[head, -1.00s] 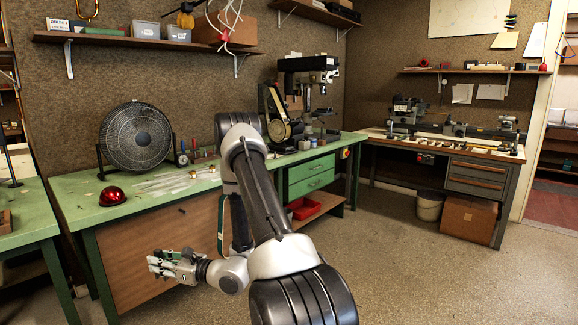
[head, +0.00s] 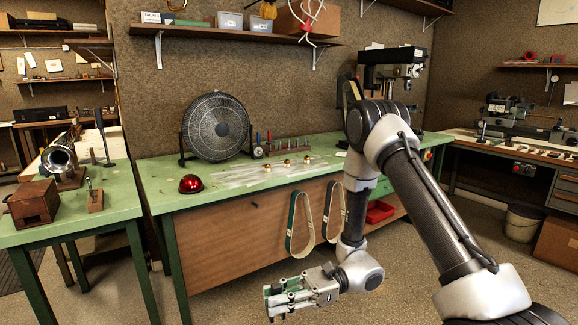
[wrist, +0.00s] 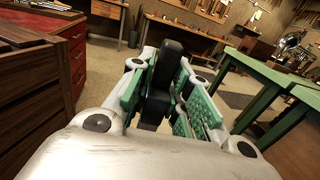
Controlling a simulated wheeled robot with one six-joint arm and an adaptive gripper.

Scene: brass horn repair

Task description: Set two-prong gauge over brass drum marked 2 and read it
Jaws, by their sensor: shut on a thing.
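My gripper (head: 272,300) is low in front of the green bench, well apart from the bench top. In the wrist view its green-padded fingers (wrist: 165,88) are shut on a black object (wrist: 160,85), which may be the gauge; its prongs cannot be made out. Small brass drums stand on the bench: a left one (head: 267,168), a middle one (head: 287,163) and a right one (head: 307,159). Their markings are too small to read, so I cannot tell which is 2.
The green bench (head: 160,178) also bears a fan (head: 215,125), a red dome (head: 191,184) and clear strips. Belts (head: 300,224) hang at its front. The left bench (head: 125,195) bears a wooden box (head: 34,204), a small wooden stand (head: 95,200) and a horn (head: 60,157). Open floor lies between.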

